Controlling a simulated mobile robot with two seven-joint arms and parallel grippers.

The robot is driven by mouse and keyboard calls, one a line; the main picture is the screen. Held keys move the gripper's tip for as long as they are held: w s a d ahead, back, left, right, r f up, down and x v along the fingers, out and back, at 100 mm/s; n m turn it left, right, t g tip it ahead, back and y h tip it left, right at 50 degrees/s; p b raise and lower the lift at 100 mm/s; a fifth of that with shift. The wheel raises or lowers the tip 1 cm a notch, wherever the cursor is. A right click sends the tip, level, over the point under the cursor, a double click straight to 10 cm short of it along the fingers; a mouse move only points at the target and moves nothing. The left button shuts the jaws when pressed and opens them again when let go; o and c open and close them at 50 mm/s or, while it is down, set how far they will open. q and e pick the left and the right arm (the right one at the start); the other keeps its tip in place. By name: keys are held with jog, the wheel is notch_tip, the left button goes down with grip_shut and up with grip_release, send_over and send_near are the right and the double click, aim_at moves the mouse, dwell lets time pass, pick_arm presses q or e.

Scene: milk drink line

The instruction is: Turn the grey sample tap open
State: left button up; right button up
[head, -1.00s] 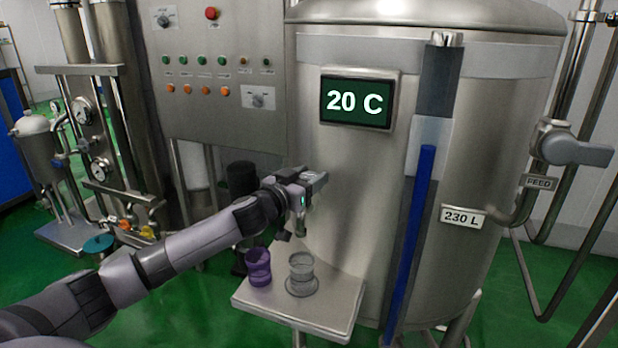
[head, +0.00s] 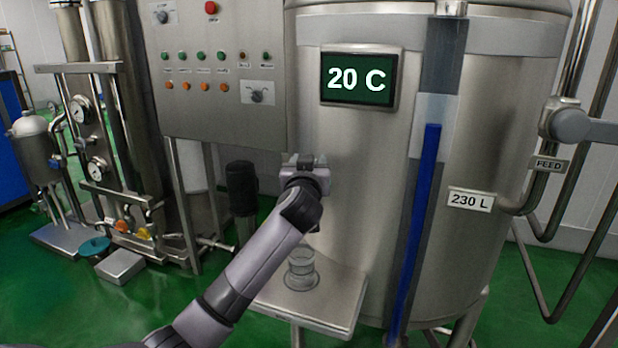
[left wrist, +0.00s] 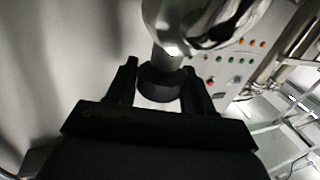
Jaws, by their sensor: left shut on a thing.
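My left gripper (head: 304,160) is at the front wall of the steel tank (head: 330,130), above a small steel shelf. In the left wrist view its two fingers (left wrist: 160,88) are on either side of a dark grey round knob (left wrist: 160,84), shut on it. The knob sits on a shiny metal body (left wrist: 185,20), which I take to be the sample tap. In the head view my gripper and wrist hide most of the tap. A clear cup (head: 300,270) stands upright on the shelf (head: 335,300) below. My right gripper is not in view.
A control panel (head: 220,120) with buttons hangs left of the gripper, close to it. A blue level column (head: 425,200) runs down the tank to the right. A feed pipe with a grey valve (head: 565,122) is further right. Green floor shows at the lower left.

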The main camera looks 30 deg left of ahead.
pick_arm(q)
jog(key=n+g+y+b, duration=0.1)
jog(key=b, duration=0.1)
jog(key=f+n+g+y+b, duration=0.1)
jog(key=y+b, duration=0.1)
jog(key=shift+d+n+g+y, duration=0.1)
jog(key=shift+n+g+y, duration=0.2)
jog(key=shift+n, duration=0.1)
jog(key=shift+r+n+g+y+b, duration=0.1)
jog(key=shift+n+g+y+b, duration=0.35)
jog(key=shift+b, duration=0.35)
jog(key=n+g+y+b, duration=0.2)
jog(key=g, duration=0.1)
jog(key=shift+r+b, duration=0.2)
jog(key=shift+b, duration=0.15)
jog(key=n+g+y+b, duration=0.1)
jog(key=n+g, duration=0.1)
jog(key=shift+r+g, duration=0.15)
jog(key=shift+g, duration=0.2)
jog(key=shift+r+n+g+y, duration=0.1)
jog(key=shift+n+g+y, duration=0.45)
jog(key=shift+n+g, duration=0.8)
jog(key=shift+g, duration=0.55)
